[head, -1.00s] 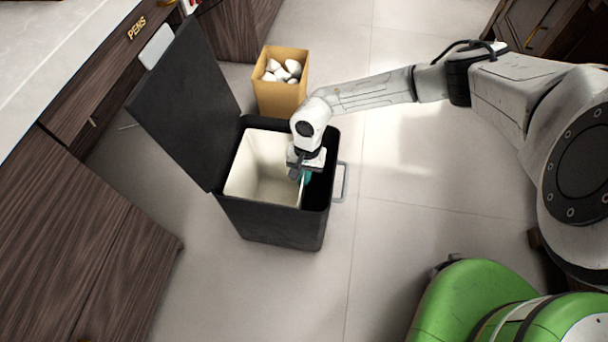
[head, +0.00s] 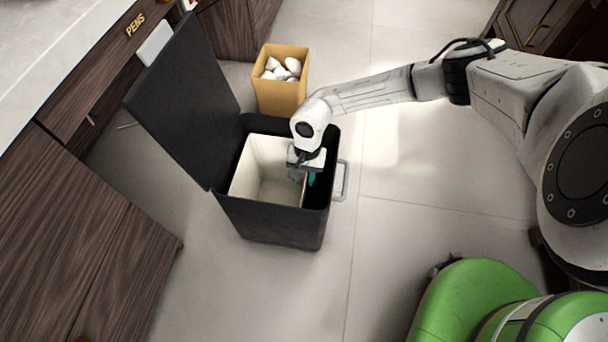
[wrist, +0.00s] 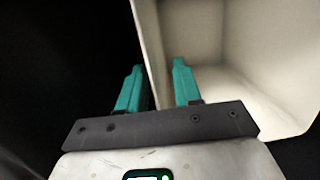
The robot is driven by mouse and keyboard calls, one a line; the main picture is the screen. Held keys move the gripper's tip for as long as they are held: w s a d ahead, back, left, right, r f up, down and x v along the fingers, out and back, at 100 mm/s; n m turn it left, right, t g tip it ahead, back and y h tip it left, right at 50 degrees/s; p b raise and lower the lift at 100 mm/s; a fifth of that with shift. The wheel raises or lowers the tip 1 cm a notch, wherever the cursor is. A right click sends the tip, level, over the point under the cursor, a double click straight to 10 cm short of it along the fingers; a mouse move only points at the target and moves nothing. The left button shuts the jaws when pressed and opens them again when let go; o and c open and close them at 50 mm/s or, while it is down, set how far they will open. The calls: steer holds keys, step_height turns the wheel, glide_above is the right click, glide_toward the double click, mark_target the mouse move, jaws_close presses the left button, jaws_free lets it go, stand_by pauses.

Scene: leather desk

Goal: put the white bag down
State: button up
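The white bag (head: 258,170) is a stiff, open-topped, box-like liner. It sits upright inside the black bin (head: 268,222), filling the left and middle of it, with a dark gap at its right. It also shows in the wrist view (wrist: 265,50). My gripper (head: 305,178) is low at the bag's right wall. In the wrist view its teal fingers (wrist: 157,80) are apart: the right one is inside the bag, the left one outside, with the wall's edge between them. The gripper looks open. The bag's base on the outside is hidden.
The bin's black lid (head: 185,105) stands open on the left. A tan box (head: 281,95) with white crumpled pieces stands behind the bin. A wooden desk (head: 80,230) is at the left. The floor (head: 430,200) right of the bin is clear.

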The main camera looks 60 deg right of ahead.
step_height(320, 180, up, 13)
steer(key=d+p, duration=0.2)
steer(key=p, duration=0.3)
steer(key=shift+w+a, duration=0.1)
steer(key=shift+a, duration=0.05)
stand_by(1.2)
